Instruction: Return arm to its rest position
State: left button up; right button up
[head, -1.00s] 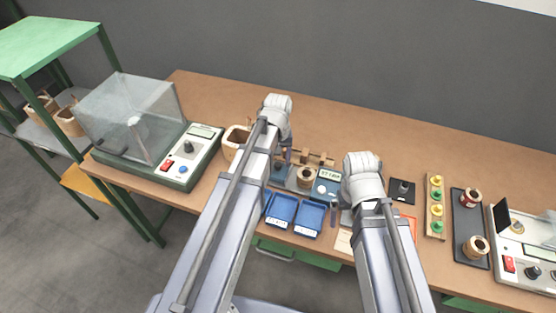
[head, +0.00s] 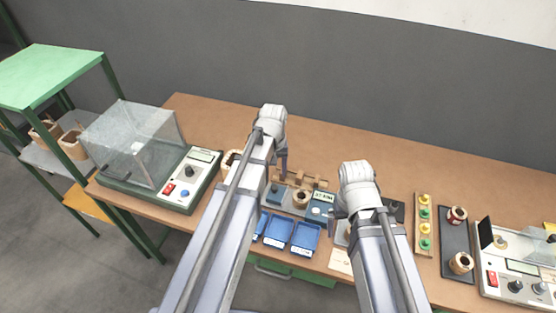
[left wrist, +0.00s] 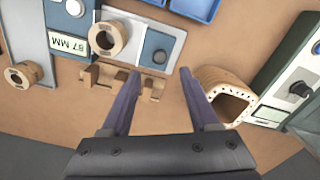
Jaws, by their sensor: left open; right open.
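My left gripper (head: 281,168) is above the table behind the winding device (head: 273,194), with its fingers pointing down. In the left wrist view the two purple-grey fingers (left wrist: 160,75) are apart with nothing between them. The left finger's tip overlaps the wooden rack (left wrist: 120,82) in the picture; I cannot tell if they touch. My right gripper (head: 340,213) is right of the winding device's display, low over the table. It is open; my right arm partly hides it. A wooden coil (left wrist: 107,38) sits on the device. Both my arms reach forward over the table.
A wooden holder (left wrist: 228,97) stands close to the right finger in the wrist view. Blue trays (head: 305,238) lie at the front edge. A clear-covered machine (head: 150,180) is left; a dark tray with coils (head: 456,240) is right. The table's back is clear.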

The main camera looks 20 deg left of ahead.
pick_arm(q)
jog(key=s+d+m+y, duration=0.1)
jog(key=s+d+m, duration=0.7)
jog(key=s+d, duration=0.5)
jog(key=shift+s, duration=0.75)
jog(key=shift+d, duration=0.1)
